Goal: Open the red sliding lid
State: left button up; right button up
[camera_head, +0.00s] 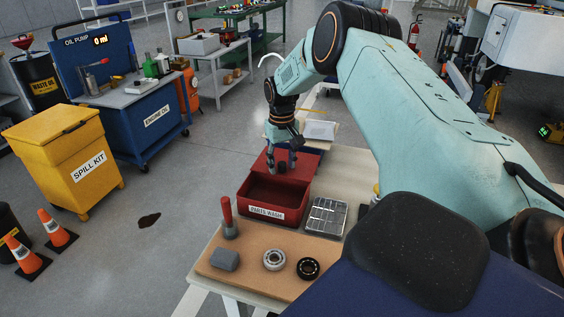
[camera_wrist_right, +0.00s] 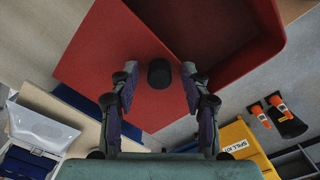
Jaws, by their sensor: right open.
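The red parts wash box (camera_head: 262,211) stands on the table, with much of its dark inside showing. Its red sliding lid (camera_head: 308,161) lies toward the back of the box, and the front part is uncovered. A black knob (camera_wrist_right: 159,72) stands on the lid. My right gripper (camera_head: 281,164) points down over the lid, its open fingers on either side of the knob. In the right wrist view, gaps show between the knob and both fingers of my right gripper (camera_wrist_right: 160,84). The lid also shows there (camera_wrist_right: 95,60), beside the open box (camera_wrist_right: 262,60). My left gripper is out of view.
In front of the box are a red-handled brush (camera_head: 228,215), a grey block (camera_head: 225,259), and two bearings (camera_head: 274,259) on a brown mat. A wire basket (camera_head: 326,216) stands right of the box. A white tray (camera_head: 320,130) lies behind it.

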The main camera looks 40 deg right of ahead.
notch_tip(320, 180, up, 12)
dwell(0.6)
dwell(0.5)
